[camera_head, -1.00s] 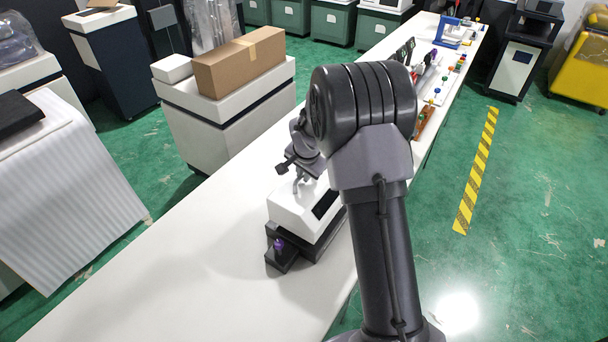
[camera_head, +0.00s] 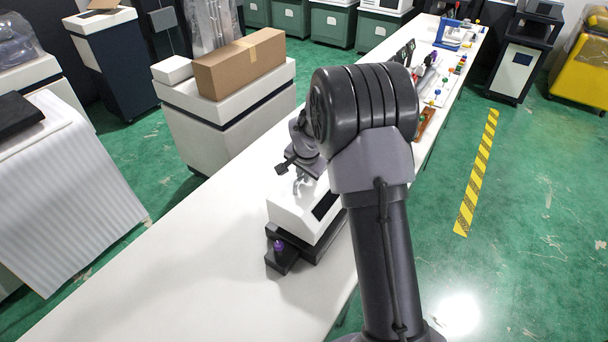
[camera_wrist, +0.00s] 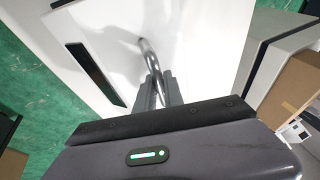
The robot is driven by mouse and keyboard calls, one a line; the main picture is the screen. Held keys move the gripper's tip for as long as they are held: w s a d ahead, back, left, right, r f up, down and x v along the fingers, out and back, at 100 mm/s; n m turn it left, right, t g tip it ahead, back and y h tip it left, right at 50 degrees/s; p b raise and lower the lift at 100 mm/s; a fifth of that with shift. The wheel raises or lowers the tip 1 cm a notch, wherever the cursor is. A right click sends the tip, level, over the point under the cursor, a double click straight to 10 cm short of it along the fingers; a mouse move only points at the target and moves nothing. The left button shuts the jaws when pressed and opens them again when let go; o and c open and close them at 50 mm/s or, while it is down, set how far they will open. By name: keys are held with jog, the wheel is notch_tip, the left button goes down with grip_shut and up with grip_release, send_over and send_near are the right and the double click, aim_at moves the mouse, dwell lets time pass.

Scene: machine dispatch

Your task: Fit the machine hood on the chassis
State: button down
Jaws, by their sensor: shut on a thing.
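The white machine hood (camera_head: 294,213) with a dark panel sits over the black chassis (camera_head: 287,259) on the long white table. Black base shows below the hood along its front, and a purple knob (camera_head: 278,245) stands on the chassis's front-left part. Whether the hood is fully seated cannot be told. My gripper (camera_head: 301,180) is above the hood, partly hidden by my arm. In the wrist view my gripper (camera_wrist: 158,90) is shut on the curved metal handle (camera_wrist: 150,52) of the hood. The hood's white top (camera_wrist: 110,30) and dark panel fill the left of that view.
The long white table (camera_head: 150,270) is clear in front and to the left. Several tools and coloured parts lie farther back on it. A cabinet (camera_head: 225,125) with a cardboard box (camera_head: 240,62) stands beyond its left edge.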

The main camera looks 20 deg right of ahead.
aim_at(304, 184)
jog(key=shift+f+b, duration=1.65)
jog(key=shift+b, duration=0.2)
jog(key=c, duration=1.4)
grip_release()
jog(key=shift+o, duration=0.2)
jog(key=p+v, duration=0.3)
jog(key=v, duration=1.4)
jog(key=shift+r, duration=0.25)
jog(key=shift+s, duration=0.1)
